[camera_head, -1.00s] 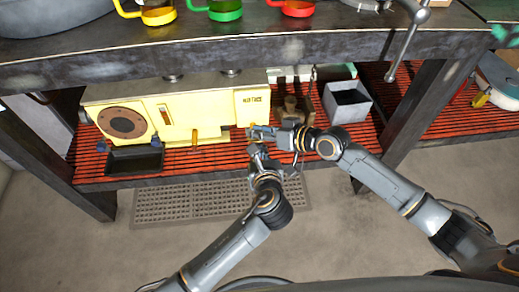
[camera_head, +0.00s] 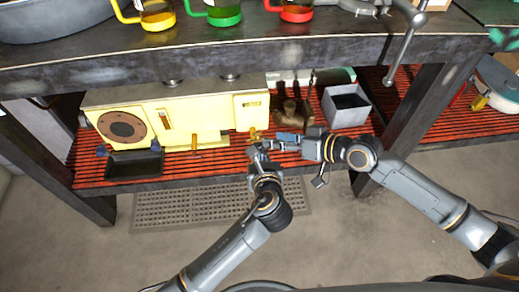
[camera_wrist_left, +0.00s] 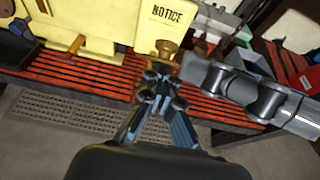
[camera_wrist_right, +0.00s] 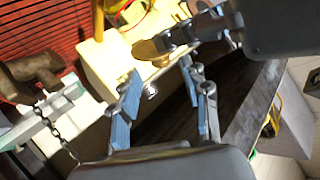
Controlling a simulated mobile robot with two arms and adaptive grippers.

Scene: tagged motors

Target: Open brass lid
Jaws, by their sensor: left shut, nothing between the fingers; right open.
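A small round brass lid (camera_head: 253,134) sits at the lower right corner of the yellow machine (camera_head: 180,112) on the red slatted shelf. It also shows in the left wrist view (camera_wrist_left: 167,47) and as a brass disc in the right wrist view (camera_wrist_right: 148,50). I cannot tell whether it is raised. My left gripper (camera_head: 257,146) is shut and empty, its tips just in front of the lid; whether they touch it is unclear. My right gripper (camera_head: 279,141) is open and empty, just right of the left gripper. In its wrist view the fingers (camera_wrist_right: 160,78) point towards the lid.
The worktop (camera_head: 330,45) overhangs the shelf, with coloured mugs on it. A brown metal fitting (camera_head: 291,110) and a grey open box (camera_head: 346,105) stand right of the machine. A black tray (camera_head: 135,163) lies at the left. Floor in front is open around a grey grate (camera_head: 180,207).

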